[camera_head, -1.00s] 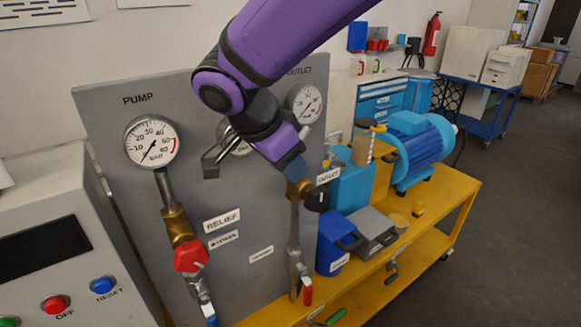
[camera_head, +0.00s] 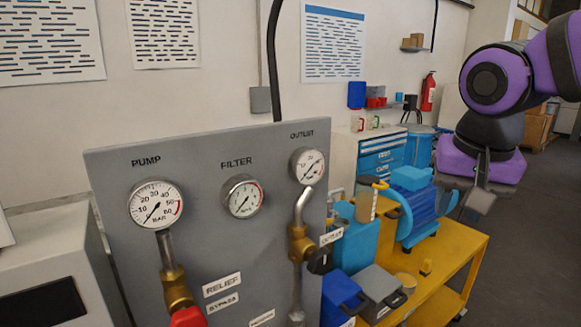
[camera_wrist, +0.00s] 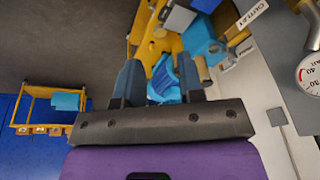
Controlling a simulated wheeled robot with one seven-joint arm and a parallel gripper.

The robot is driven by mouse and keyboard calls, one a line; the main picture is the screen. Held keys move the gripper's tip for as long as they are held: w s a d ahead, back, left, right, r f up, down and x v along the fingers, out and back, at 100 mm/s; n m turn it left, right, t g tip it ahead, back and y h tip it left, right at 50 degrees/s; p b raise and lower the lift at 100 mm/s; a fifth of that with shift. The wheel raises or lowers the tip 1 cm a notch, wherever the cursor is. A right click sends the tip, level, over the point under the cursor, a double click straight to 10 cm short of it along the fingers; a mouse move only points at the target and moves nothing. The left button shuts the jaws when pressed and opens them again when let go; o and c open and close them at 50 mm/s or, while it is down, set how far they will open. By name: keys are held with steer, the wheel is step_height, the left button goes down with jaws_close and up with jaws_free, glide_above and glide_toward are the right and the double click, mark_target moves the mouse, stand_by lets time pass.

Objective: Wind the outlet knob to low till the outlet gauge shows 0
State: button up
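The outlet gauge (camera_head: 307,166) is a small white dial at the panel's upper right, under the word OUTLET. Its needle seems to slant to the lower left, but the exact reading is too small to tell. Below it a pipe runs down to a brass valve (camera_head: 300,243). My gripper (camera_head: 480,200) is well to the right of the panel, apart from the knob. In the wrist view its two fingers (camera_wrist: 160,80) stand apart with nothing between them.
The grey panel (camera_head: 110,240) also carries the pump gauge (camera_head: 156,205) and filter gauge (camera_head: 243,196). A red handle (camera_head: 188,317) is at lower left. The yellow bench (camera_head: 450,262) right of the panel holds a blue motor (camera_head: 418,215), a blue container (camera_head: 342,297) and a grey box (camera_head: 378,290).

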steer(key=s+d+n+t, duration=0.2)
steer(key=s+d+n, duration=0.2)
steer(key=s+d, duration=0.2)
steer(key=shift+s+d, duration=0.2)
steer(key=shift+s, duration=1)
stand_by(1.4)
